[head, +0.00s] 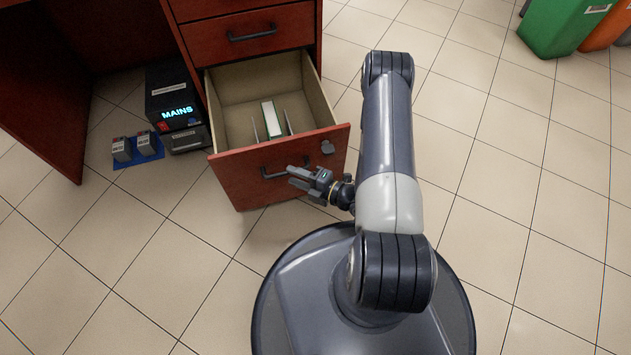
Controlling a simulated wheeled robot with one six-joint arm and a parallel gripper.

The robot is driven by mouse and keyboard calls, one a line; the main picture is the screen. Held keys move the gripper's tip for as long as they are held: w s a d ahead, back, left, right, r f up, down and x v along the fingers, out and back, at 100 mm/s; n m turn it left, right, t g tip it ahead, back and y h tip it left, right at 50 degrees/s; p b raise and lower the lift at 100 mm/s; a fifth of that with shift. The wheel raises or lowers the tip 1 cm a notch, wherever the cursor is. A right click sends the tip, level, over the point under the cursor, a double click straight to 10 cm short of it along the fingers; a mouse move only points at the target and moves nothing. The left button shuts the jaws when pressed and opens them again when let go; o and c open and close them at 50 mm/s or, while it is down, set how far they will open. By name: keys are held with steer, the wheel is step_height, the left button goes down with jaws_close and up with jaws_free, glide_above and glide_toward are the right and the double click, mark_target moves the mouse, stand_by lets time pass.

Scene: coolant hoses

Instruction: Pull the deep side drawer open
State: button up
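The deep side drawer (238,185) is the bottom drawer of the reddish wooden desk. It stands well open, and its beige inside shows. A box with a white and green face (270,118) stands inside between thin grey dividers. My gripper (298,180) is just in front of the drawer front, at the right part of the handle. It overlaps the handle in the picture. I cannot tell whether its fingers touch or grasp the handle.
A shut upper drawer (250,35) is above. A black box lettered MAINS (172,97) and grey blocks on a blue base (138,148) stand on the floor at the left. A green bin (562,25) is at the upper right. Tiled floor at the right is clear.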

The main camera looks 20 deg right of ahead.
mark_target(286, 173)
steer(key=f+p+v, duration=0.1)
steer(key=v, duration=0.6)
steer(key=shift+r, duration=0.45)
steer(key=shift+b+x, duration=1.15)
steer(key=shift+x, duration=4.2)
